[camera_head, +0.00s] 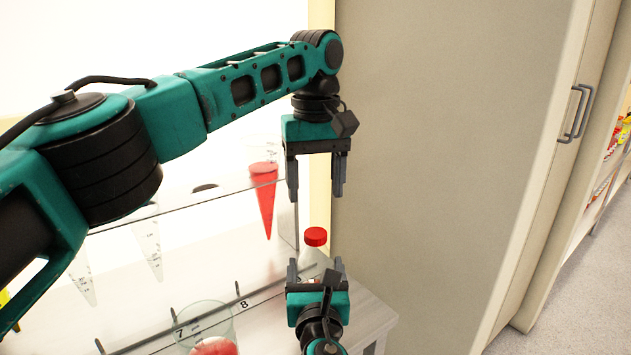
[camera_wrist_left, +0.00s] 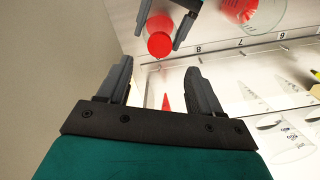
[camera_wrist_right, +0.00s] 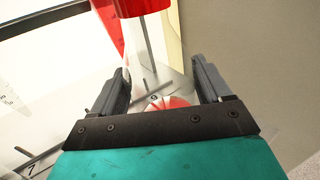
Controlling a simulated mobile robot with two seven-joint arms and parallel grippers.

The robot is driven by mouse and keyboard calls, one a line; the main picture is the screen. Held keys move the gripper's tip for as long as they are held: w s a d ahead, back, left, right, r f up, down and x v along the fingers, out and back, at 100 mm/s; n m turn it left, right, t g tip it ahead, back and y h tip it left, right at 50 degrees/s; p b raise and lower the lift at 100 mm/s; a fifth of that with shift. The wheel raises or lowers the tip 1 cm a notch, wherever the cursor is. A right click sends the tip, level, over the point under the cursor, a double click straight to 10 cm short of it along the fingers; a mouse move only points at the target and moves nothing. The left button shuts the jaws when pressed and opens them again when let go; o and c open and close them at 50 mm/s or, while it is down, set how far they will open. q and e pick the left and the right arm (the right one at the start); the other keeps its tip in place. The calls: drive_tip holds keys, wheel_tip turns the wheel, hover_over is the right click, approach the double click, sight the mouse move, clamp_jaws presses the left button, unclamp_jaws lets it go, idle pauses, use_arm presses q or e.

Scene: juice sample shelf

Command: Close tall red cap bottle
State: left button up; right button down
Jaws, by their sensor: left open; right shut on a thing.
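The bottle (camera_head: 312,262) has a clear body and a red cap (camera_head: 316,236) on its top; it stands upright. My right gripper (camera_head: 318,268) is shut on the bottle's body below the cap. In the right wrist view the clear body (camera_wrist_right: 152,62) is between the fingers, with something red inside at its bottom and the red cap (camera_wrist_right: 143,7) at the top edge. My left gripper (camera_head: 316,192) is open and empty, pointing down above the cap and apart from it. The left wrist view shows the cap (camera_wrist_left: 160,43) beyond the open fingers. How tightly the cap sits cannot be told.
A clear shelf (camera_head: 170,205) holds a red cone (camera_head: 264,195) and several clear graduated cones. A clear beaker (camera_head: 205,318) with red contents stands at place 7, left of my right gripper. A tall beige cabinet (camera_head: 450,150) closes off the right side.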

sight(316, 232)
use_arm(q)
drive_tip(key=shift+f, duration=4)
